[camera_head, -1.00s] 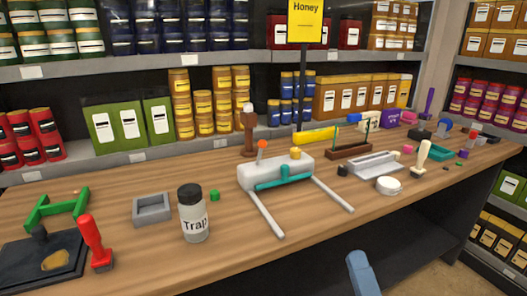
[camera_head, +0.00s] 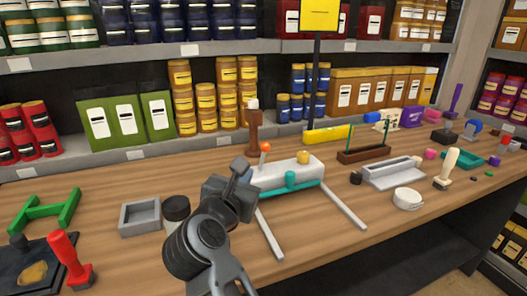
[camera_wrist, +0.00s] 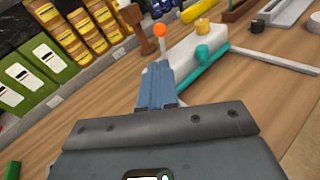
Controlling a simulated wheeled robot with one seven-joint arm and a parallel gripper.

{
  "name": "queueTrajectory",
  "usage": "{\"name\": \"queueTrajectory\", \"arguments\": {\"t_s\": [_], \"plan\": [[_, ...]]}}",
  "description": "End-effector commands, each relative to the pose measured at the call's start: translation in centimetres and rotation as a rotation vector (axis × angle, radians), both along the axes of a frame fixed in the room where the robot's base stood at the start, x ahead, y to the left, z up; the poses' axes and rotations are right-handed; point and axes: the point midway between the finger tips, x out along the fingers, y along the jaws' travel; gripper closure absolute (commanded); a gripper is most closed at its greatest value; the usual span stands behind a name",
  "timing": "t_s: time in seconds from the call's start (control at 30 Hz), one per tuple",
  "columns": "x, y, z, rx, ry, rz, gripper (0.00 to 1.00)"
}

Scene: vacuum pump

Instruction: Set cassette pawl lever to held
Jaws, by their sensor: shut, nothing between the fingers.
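A white unit (camera_head: 285,176) with two pale rails stands mid-table. A teal bar (camera_head: 290,184) runs along its front and a yellow knob (camera_head: 303,157) sits on top. A short lever with an orange tip (camera_head: 265,147) rises at its left end and looks close to upright; it also shows in the wrist view (camera_wrist: 160,30). I cannot read any marking for its position. My gripper (camera_head: 241,166) is shut and empty, just left of the lever. In the wrist view its blue fingertips (camera_wrist: 158,68) appear just below the lever; whether they touch is unclear.
My arm covers most of the dark-lidded jar (camera_head: 176,207). A grey tray (camera_head: 140,232) and a red-handled tool (camera_head: 70,257) lie left. A brown post (camera_head: 254,130) stands behind the unit. A white round container (camera_head: 407,199) and a grey tray (camera_head: 393,174) lie right.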

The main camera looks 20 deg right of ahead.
Motion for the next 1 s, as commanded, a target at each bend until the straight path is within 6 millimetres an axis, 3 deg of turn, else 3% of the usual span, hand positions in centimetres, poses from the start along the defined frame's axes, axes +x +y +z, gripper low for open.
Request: {"name": "queueTrajectory", "arguments": {"t_s": [0.17,0.7,1.0], "plan": [[1.5,-1.1,-0.1,0.003,0.001,-0.004,1.00],[9.6,-6.8,-1.2,0.000,0.001,-0.004,1.00],[11.2,-7.9,-1.6,-0.002,0.000,0.000,1.00]]}}
